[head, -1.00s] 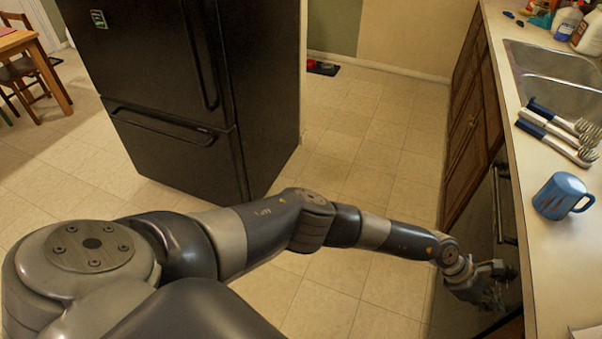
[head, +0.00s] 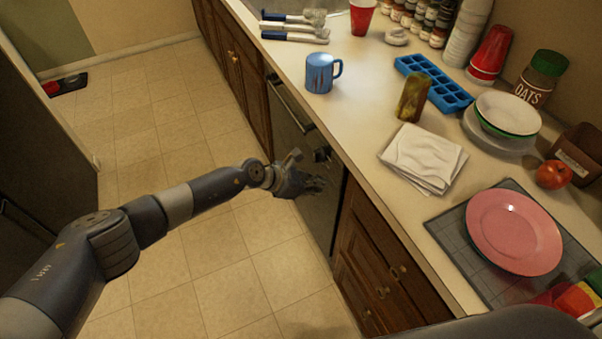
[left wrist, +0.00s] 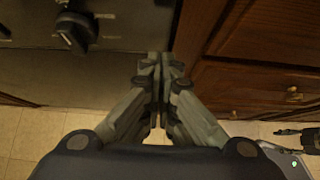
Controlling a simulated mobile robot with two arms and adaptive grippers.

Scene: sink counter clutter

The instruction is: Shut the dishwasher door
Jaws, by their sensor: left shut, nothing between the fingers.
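The dishwasher door (head: 325,219) is a dark panel under the counter, between wooden cabinets. It stands upright and looks about flush with the cabinet fronts; I cannot tell whether a small gap is left. Its control panel with a dark knob (left wrist: 75,32) shows at upper left in the left wrist view. My left gripper (head: 318,184) is in front of the door's near upper part. In the left wrist view, my left gripper (left wrist: 160,66) has its fingertips together with nothing between them, close to the door's edge beside the cabinet. I cannot tell if it touches.
Wooden cabinets (head: 372,262) flank the dishwasher. The counter (head: 345,125) above holds a blue mug (head: 319,75), folded white cloths (head: 424,158), an ice tray (head: 434,82) and a pink plate (head: 513,232). The tiled floor (head: 150,120) before the cabinets is clear.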

